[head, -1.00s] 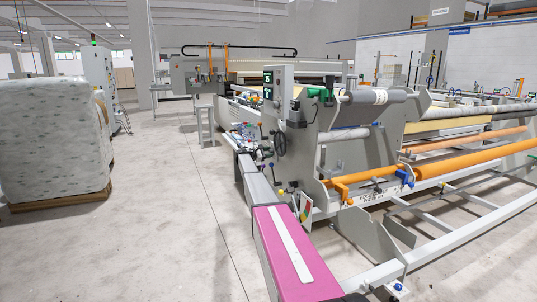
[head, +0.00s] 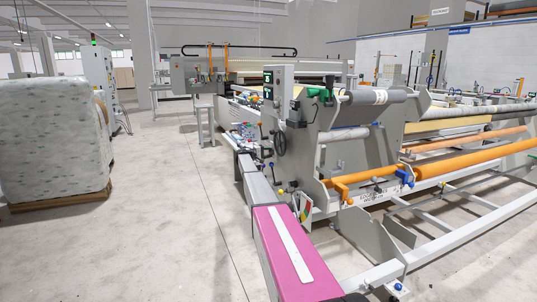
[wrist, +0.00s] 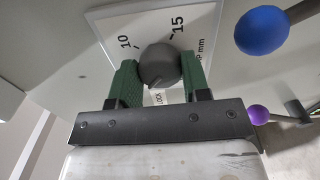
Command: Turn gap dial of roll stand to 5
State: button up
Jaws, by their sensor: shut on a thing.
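The gap dial's dark grey round knob (wrist: 160,60) sits on a white plate marked 10, 15 and mm in the wrist view. The 10 is at upper left and the 15 at upper right. My gripper (wrist: 159,68) has its green fingers on either side of the knob and is shut on it. A small notch shows on the knob's lower edge; which number it points to I cannot tell. The lower plate is hidden by my gripper. In the head view the roll stand (head: 330,125) is grey, and the dial is too small to make out.
A blue ball knob (wrist: 262,30) and a purple ball knob (wrist: 258,115) stick out to the right of the dial. A black handwheel (head: 280,143) is on the stand's near side. A wrapped stack (head: 50,140) stands at left; the floor between is clear.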

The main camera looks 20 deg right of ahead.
jog(key=shift+m, duration=0.6)
jog(key=shift+s, duration=0.1)
jog(key=o, duration=0.9)
jog(key=shift+o, duration=0.2)
jog(key=shift+a, duration=0.1)
jog(key=a, duration=1)
jog(key=shift+s+a, duration=0.15)
jog(key=shift+a, duration=0.15)
